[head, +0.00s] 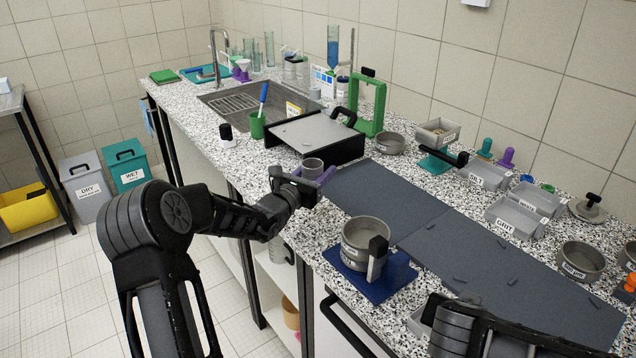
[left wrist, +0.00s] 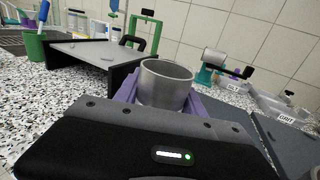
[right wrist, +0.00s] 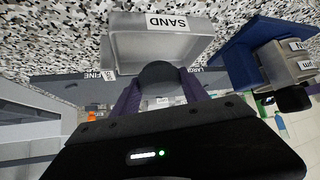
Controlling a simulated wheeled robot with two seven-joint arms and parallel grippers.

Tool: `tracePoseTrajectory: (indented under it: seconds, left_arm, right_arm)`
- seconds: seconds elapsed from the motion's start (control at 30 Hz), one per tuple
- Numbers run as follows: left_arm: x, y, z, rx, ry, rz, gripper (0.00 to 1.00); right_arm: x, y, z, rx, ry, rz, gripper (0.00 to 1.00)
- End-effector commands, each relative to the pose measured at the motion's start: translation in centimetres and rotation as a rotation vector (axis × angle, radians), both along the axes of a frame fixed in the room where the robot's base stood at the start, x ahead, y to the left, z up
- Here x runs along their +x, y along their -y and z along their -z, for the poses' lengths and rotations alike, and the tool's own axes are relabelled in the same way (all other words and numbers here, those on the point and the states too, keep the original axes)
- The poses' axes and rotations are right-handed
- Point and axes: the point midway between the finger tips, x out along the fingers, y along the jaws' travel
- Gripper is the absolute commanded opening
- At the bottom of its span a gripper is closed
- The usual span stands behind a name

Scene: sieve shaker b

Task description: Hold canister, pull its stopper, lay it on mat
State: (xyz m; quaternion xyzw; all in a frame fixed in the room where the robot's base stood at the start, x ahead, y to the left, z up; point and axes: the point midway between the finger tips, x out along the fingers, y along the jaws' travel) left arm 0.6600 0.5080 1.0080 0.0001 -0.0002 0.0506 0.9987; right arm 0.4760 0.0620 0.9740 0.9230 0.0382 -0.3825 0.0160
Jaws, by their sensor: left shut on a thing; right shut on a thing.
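The grey canister (head: 312,165) is upright in my left gripper (head: 306,178), above the counter beside the dark mat (head: 385,197). In the left wrist view the canister (left wrist: 166,82) sits between the purple fingers (left wrist: 165,98), its round mouth open with no stopper in it. My right gripper (right wrist: 158,90) is shut on a dark rounded thing (right wrist: 160,74), apparently the stopper, seen only in the right wrist view. It is near the tray marked SAND (right wrist: 160,45). A second dark mat (head: 510,270) carries several small dark strips.
A blue stand (head: 370,284) with a grey sieve pan (head: 366,238) stands between my arms. A black-sided platform (head: 310,135) and a green frame (head: 368,105) stand behind the canister. Grey trays (head: 515,217) and bowls line the wall side. The nearer mat is largely bare.

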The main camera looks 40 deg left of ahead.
Motion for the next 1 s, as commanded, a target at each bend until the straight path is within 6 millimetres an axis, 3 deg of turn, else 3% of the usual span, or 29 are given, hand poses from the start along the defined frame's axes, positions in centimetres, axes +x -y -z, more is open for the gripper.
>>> tracePoseTrajectory:
  seconds: [0.17,0.47,0.83,0.87,1.0]
  left_arm:
    - [0.0,0.0,0.0,0.000,0.002,0.000,0.00]
    - [0.0,0.0,3.4,-0.002,0.002,0.000,0.00]
    - [0.0,0.0,3.9,0.001,0.003,0.000,0.00]
    - [0.0,0.0,4.0,0.000,0.000,0.000,0.48]
    - [0.0,0.0,3.9,0.000,0.000,0.000,0.60]
  right_arm:
    - [0.0,0.0,0.0,0.000,0.000,0.000,0.03]
    - [0.0,0.0,-0.5,0.000,0.000,0.000,0.03]
    - [0.0,0.0,-0.1,0.000,0.000,0.000,0.03]
    - [0.0,0.0,-0.2,0.000,0.000,0.000,0.03]
    - [0.0,0.0,-0.3,0.000,0.000,0.000,0.03]
